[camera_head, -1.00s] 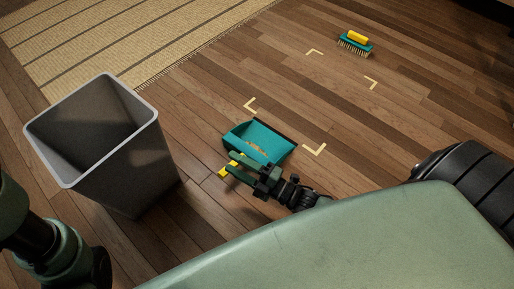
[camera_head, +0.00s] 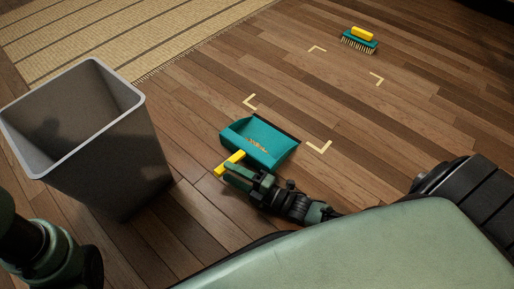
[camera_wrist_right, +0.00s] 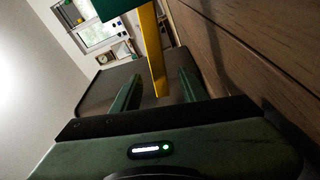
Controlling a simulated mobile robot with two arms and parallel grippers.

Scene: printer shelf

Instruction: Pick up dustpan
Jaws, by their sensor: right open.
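The teal dustpan (camera_head: 262,138) lies on the wooden floor with small orange-brown crumbs in it. Its yellow handle (camera_head: 230,163) points to the lower left. My right gripper (camera_head: 228,173) is low near the floor, open, with its fingers beside the handle. In the right wrist view, the yellow handle (camera_wrist_right: 152,50) shows in the gap between the two spread fingers of the right gripper (camera_wrist_right: 158,85), ahead of the palm, and part of the teal pan (camera_wrist_right: 112,8) is at the top. I cannot tell whether the fingers touch it. My left arm shows at the lower left, its gripper out of view.
A grey bin (camera_head: 95,150) stands left of the dustpan. A teal brush (camera_head: 360,41) with a yellow handle lies at the upper right. Pale corner marks (camera_head: 320,147) are on the floor. A woven mat (camera_head: 110,35) covers the upper left. The floor between dustpan and brush is clear.

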